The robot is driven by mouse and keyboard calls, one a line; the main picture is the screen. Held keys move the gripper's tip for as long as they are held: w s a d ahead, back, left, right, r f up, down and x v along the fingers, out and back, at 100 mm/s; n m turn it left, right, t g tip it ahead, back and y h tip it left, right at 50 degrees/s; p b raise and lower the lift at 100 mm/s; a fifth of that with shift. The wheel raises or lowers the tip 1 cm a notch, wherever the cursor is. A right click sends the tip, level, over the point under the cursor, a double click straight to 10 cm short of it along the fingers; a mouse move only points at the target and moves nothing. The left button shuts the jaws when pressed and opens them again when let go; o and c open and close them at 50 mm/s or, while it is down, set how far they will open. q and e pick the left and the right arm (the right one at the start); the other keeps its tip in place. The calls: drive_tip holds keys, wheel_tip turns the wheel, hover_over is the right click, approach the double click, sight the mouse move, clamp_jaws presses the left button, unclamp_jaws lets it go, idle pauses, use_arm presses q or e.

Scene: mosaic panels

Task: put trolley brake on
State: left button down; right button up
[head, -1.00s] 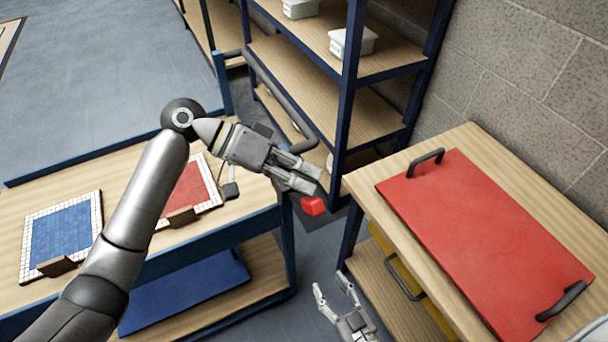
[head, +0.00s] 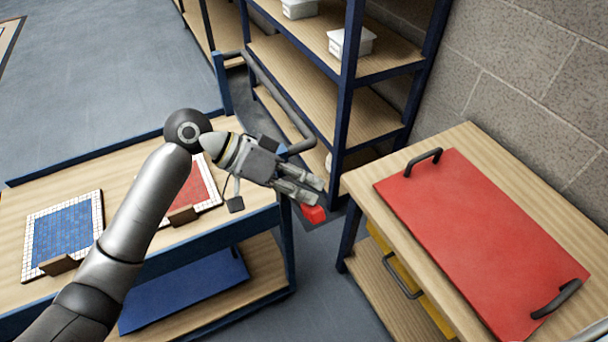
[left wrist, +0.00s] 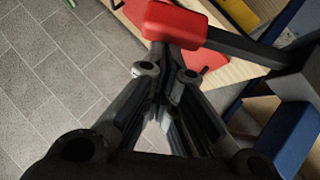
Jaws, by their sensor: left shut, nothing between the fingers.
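The trolley (head: 225,240) stands at the left, with a wooden top, a blue frame and a dark push handle at its far right corner. The brake lever's red end (head: 314,214) sticks out beyond the trolley's right end. It also shows in the left wrist view (left wrist: 175,24), on a dark bar, just past the fingertips. My left gripper (head: 318,190) is shut and empty, its fingertips right by the red end. In the left wrist view its fingers (left wrist: 165,72) meet just below the red end; I cannot tell whether they touch it. My right gripper is not in view.
A blue mosaic panel (head: 62,237) and a red one (head: 196,190) lie on the trolley. A blue board (head: 185,290) lies on its lower shelf. A bench with a red board (head: 480,240) stands at right, a shelf rack (head: 345,100) behind. Floor shows between trolley and bench.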

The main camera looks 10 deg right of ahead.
use_arm(q)
drive_tip(key=shift+s+d+f+m+t+y+p, duration=0.15)
drive_tip(key=shift+s+m+t, duration=0.1)
drive_tip(key=shift+s, duration=0.2)
drive_tip(key=shift+s+d+f+m+t+y+p, duration=0.15)
drive_tip(key=shift+s+t, duration=0.1)
drive_tip(key=shift+s, duration=0.2)
drive_tip(key=shift+f, duration=0.35)
drive_tip(key=s+v, duration=0.1)
drive_tip(key=v, duration=1.1)
drive_tip(key=shift+w, duration=0.3)
